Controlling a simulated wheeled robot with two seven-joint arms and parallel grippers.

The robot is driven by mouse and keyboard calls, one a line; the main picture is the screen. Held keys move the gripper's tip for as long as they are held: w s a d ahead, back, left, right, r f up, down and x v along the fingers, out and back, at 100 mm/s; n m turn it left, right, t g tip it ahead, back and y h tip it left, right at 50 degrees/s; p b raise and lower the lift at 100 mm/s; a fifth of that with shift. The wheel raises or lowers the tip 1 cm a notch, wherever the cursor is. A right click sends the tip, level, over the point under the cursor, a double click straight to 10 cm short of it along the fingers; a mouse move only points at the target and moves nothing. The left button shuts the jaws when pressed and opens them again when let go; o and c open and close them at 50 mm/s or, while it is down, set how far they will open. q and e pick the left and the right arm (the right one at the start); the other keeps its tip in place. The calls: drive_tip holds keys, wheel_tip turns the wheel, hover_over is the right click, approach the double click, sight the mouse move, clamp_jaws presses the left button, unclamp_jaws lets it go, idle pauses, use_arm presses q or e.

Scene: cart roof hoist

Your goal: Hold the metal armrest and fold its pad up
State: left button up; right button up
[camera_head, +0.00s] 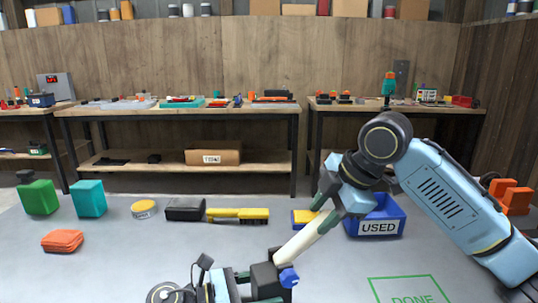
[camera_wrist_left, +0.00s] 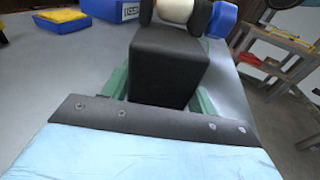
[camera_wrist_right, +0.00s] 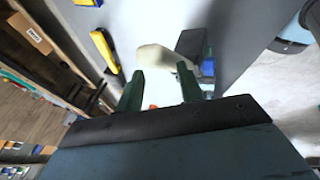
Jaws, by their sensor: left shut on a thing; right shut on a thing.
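The armrest has a dark block-shaped base (camera_head: 265,281), a blue knob (camera_head: 289,278) and a long cream pad (camera_head: 303,238). The pad slants up and right from the base. My left gripper (camera_head: 244,284) is low at the front and shut on the dark base, which fills the middle of the left wrist view (camera_wrist_left: 168,65). My right gripper (camera_head: 340,200) is shut on the pad near its upper end. The right wrist view shows the pad (camera_wrist_right: 153,57) between the green fingers, with the base beyond. The fingers hide the pad's upper end.
A blue bin labelled USED (camera_head: 378,228) stands close behind my right gripper. A green DONE outline (camera_head: 408,290) marks the front right. A yellow brush (camera_head: 238,215), a yellow tin (camera_head: 144,209) and an orange cloth (camera_head: 62,241) lie left. The surface between is clear.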

sight(311, 231)
drive_tip(key=shift+a+r, duration=0.35)
drive_tip(key=shift+r, duration=0.15)
drive_tip(key=shift+s+a+r, duration=0.1)
drive_tip(key=shift+c, duration=0.4)
drive_tip(key=shift+s+a+r, duration=0.15)
drive_tip(key=shift+a+r, duration=0.3)
drive_tip(key=shift+a, duration=0.05)
clamp_jaws()
drive_tip(key=shift+a+r, duration=0.1)
drive_tip(key=shift+a, duration=0.05)
drive_tip(key=shift+s+a+r, duration=0.2)
drive_tip(key=shift+a+r, duration=0.2)
drive_tip(key=shift+a, duration=0.15)
drive_tip(key=shift+s+a+r, duration=0.25)
drive_tip(key=shift+a+r, duration=0.3)
drive_tip(key=shift+a, duration=0.1)
